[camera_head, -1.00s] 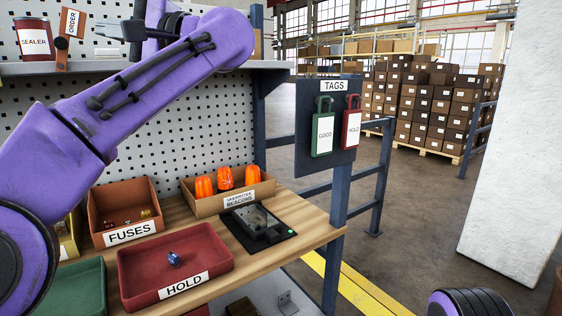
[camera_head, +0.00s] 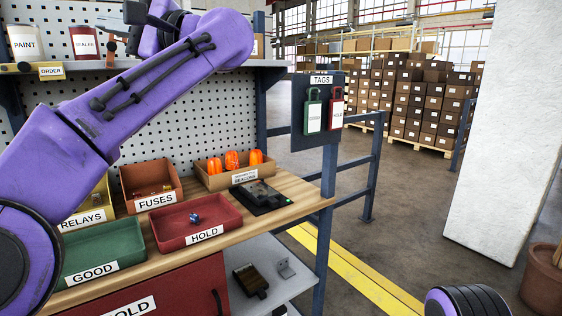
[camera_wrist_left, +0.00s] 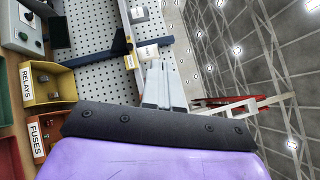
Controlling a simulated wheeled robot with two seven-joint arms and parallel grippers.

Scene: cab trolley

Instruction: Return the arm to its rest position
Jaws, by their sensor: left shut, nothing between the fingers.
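My left arm (camera_head: 75,150) comes in from the left in the head view, bent and raised across the pegboard. Its left gripper (camera_head: 110,22) is at the top, in front of the upper shelf and its cans, partly cut off by the picture's edge. In the left wrist view the gripper's two pale fingers (camera_wrist_left: 160,85) lie together, shut and empty. The right gripper is not in view.
Below my arm, the bench holds a green GOOD tray (camera_head: 130,240), a red HOLD tray (camera_head: 228,212) with a small blue part (camera_head: 194,218), a FUSES bin (camera_head: 128,184), and a box of orange beacons (camera_head: 215,180). A tags board (camera_head: 318,130) stands right.

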